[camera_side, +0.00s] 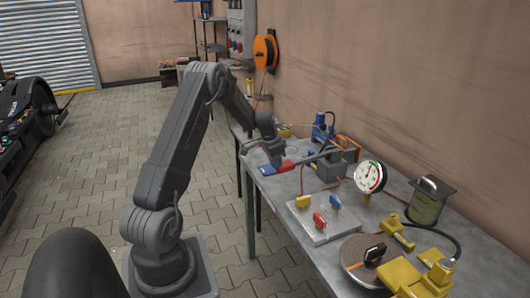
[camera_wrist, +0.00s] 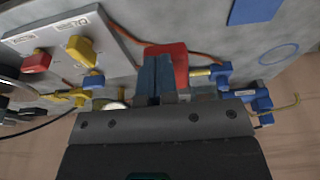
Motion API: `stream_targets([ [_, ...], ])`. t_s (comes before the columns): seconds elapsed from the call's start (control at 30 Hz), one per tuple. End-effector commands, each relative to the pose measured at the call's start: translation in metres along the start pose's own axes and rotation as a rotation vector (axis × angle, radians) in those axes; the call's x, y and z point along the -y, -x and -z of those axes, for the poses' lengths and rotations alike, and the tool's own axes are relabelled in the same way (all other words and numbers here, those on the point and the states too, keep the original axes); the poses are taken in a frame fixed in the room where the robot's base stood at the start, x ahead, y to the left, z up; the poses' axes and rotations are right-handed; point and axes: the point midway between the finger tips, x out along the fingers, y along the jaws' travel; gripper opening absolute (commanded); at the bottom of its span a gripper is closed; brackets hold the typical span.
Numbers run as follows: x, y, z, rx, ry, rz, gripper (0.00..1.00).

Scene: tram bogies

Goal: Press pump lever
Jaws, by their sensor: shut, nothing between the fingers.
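The pump (camera_side: 335,168) is a grey block on the bench in the side view. A dark lever bar (camera_side: 312,157) reaches left from it towards my gripper. My gripper (camera_side: 277,160) points down at the bar's left end, beside a red piece (camera_side: 287,165). In the wrist view my fingers (camera_wrist: 157,78) are together and empty, and the red piece (camera_wrist: 178,62) lies just beyond and partly behind them. I cannot tell whether the fingers touch the lever or the red piece. The wrist view does not show the bar clearly; my gripper body hides much there.
A blue rectangle (camera_side: 267,170) lies left of the red piece. A pressure gauge (camera_side: 369,177), a valve plate (camera_side: 318,220) with coloured handles, a reel (camera_side: 360,262) and yellow fittings (camera_side: 400,275) crowd the near bench. A blue device (camera_side: 322,130) stands behind. The wall borders the right side.

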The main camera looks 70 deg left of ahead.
Motion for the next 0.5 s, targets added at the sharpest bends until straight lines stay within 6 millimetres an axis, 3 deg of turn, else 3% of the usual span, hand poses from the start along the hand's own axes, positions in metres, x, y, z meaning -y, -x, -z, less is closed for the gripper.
stream_targets([
  [0.2,0.001,0.044,-0.021,-0.001,0.001,0.002,0.0],
  [0.5,0.0,0.07,-0.034,0.0,0.0,-0.001,0.0],
])
